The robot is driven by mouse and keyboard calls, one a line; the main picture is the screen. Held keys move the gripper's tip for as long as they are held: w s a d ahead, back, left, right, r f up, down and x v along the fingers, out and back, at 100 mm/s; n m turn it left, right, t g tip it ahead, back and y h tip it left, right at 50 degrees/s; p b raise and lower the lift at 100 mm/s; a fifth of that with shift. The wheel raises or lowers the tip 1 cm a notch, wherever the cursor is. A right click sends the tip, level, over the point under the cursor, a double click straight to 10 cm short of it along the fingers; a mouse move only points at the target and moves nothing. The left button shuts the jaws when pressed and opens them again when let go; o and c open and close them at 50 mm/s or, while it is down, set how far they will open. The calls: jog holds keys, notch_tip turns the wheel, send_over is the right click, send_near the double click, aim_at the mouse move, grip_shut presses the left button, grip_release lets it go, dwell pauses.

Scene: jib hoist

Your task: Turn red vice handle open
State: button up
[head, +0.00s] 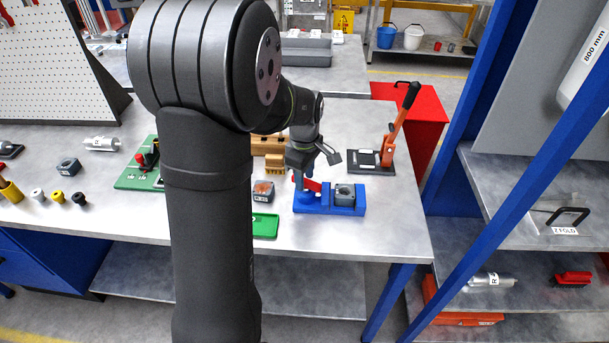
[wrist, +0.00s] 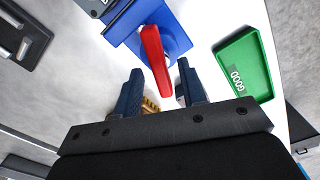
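The blue vice (head: 330,207) stands near the front edge of the bench and holds a grey block (head: 345,193) at its right end. Its red handle (head: 312,184) is at the left end, partly hidden by my gripper (head: 305,183). In the wrist view the red handle (wrist: 155,58) runs from the blue vice (wrist: 172,36) down to between the fingers. My gripper (wrist: 159,70) is open, with one finger on each side of the handle's free end and gaps showing. I cannot tell how deep the handle sits between the fingers.
A green tray (wrist: 242,62) marked GOOD lies beside the vice. A small grey block (head: 263,191) and wooden blocks (head: 272,145) are close by. A toggle clamp with an orange lever (head: 396,125) stands behind right. A blue post (head: 480,110) rises right of the bench.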

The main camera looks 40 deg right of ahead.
notch_tip(320, 180, up, 17)
jog(key=shift+r, duration=0.2)
dwell(0.5)
dwell(0.5)
notch_tip(320, 180, down, 18)
jog(key=shift+r, duration=0.25)
jog(key=shift+r, duration=0.1)
dwell(0.4)
jog(key=shift+m, duration=0.3)
jog(key=m, duration=0.6)
jog(key=shift+d+m, duration=0.15)
jog(key=shift+m, duration=0.25)
dwell(1.6)
